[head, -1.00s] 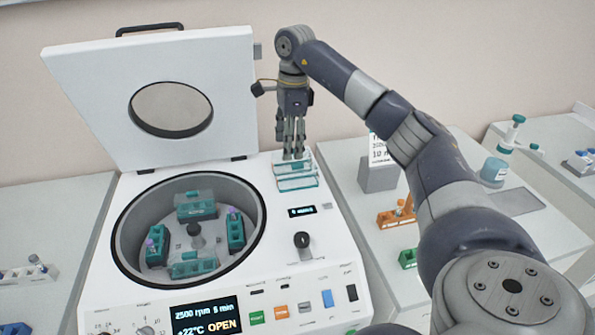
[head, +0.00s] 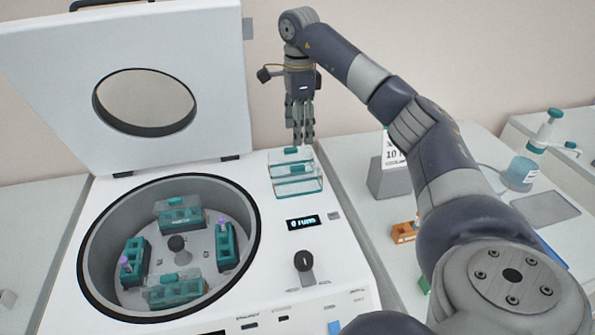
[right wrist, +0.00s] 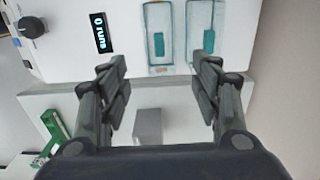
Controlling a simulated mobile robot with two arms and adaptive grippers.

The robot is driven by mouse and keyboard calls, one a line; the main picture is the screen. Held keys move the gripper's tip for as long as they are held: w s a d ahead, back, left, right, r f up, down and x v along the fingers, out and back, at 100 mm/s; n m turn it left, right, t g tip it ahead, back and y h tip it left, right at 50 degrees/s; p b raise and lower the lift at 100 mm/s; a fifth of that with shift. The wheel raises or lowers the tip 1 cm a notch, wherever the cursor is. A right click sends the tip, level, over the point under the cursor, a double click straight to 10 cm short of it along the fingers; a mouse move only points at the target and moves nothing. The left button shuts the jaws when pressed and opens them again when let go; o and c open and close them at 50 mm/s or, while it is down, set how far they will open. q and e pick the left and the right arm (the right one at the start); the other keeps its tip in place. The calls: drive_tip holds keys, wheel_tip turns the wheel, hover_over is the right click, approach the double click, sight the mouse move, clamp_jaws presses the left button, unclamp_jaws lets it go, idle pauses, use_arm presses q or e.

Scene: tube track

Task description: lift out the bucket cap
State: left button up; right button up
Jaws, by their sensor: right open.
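The open centrifuge holds a rotor with several teal buckets. The back bucket (head: 180,217) and front bucket (head: 172,294) each carry a clear cap with a teal grip, the back cap (head: 168,205) and the front cap (head: 188,286). The left bucket (head: 133,262) and right bucket (head: 226,248) show no cap; both show purple-topped tubes. Two more clear caps, a rear one (head: 287,157) and a nearer one (head: 298,186), lie on the deck right of the bowl. My right gripper (head: 303,141) is open and empty by the rear deck cap. The deck caps also show beyond its fingers in the right wrist view (right wrist: 160,35).
The raised lid (head: 60,80) stands behind the bowl (head: 100,295). A knob (head: 304,261) and small display (head: 303,222) sit on the deck. A grey sign stand (head: 387,180), an orange rack (head: 404,232) and a wash bottle (head: 521,172) stand on the right bench.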

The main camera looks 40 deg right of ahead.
sight(298, 166)
wheel_tip(298, 166, down, 4)
drive_tip(key=b, duration=0.2)
drive_tip(key=shift+w+d+r+b, duration=0.1)
drive_tip(key=shift+b, duration=0.25)
drive_tip(key=shift+w+f, duration=0.1)
drive_tip(key=shift+f, duration=0.1)
wheel_tip(298, 166, down, 5)
drive_tip(key=shift+f+p, duration=0.2)
drive_tip(key=shift+p, duration=0.15)
drive_tip(key=f, duration=0.1)
drive_tip(key=f+p, duration=0.1)
drive_tip(key=f, duration=0.2)
drive_tip(key=shift+s+a+f+p, duration=0.2)
drive_tip(key=shift+a+f+p, duration=0.05)
drive_tip(key=shift+f+p, duration=0.15)
drive_tip(key=shift+f, duration=0.2)
use_arm(q)
drive_tip(key=shift+a+f, duration=0.1)
drive_tip(key=shift+f, duration=0.5)
use_arm(e)
drive_tip(key=c, duration=0.8)
